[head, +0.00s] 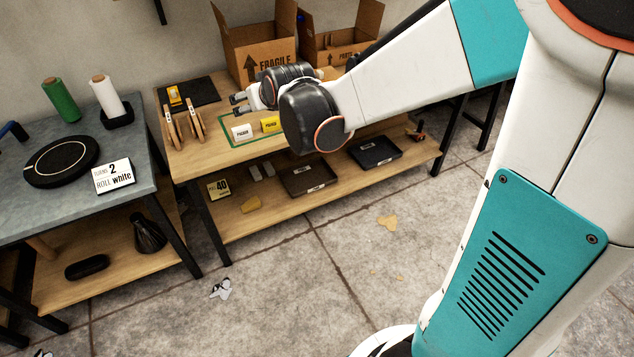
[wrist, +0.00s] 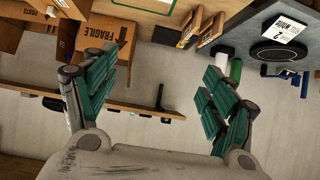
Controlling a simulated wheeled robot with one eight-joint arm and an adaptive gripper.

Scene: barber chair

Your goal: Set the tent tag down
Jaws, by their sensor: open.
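Two small tent tags stand on the wooden table (head: 180,158) inside a green outline. One is a white tent tag (head: 242,132) and the other, just right of it, is a yellow tent tag (head: 270,124). Both carry dark print too small to read surely. My gripper (head: 240,104) is above the table, behind and a little above the tags in the head view, apart from them. In the wrist view my gripper (wrist: 164,70) has its green-padded fingers spread wide with nothing between them. Neither tag is plain to see in the wrist view.
Wooden stands (head: 183,125) and a black mat (head: 200,92) are left of my gripper. Cardboard boxes (head: 258,45) stand behind. A grey table (head: 50,195) at left holds a turntable (head: 62,162), rolls and a sign (head: 113,177). Black trays (head: 375,152) lie on the lower shelf.

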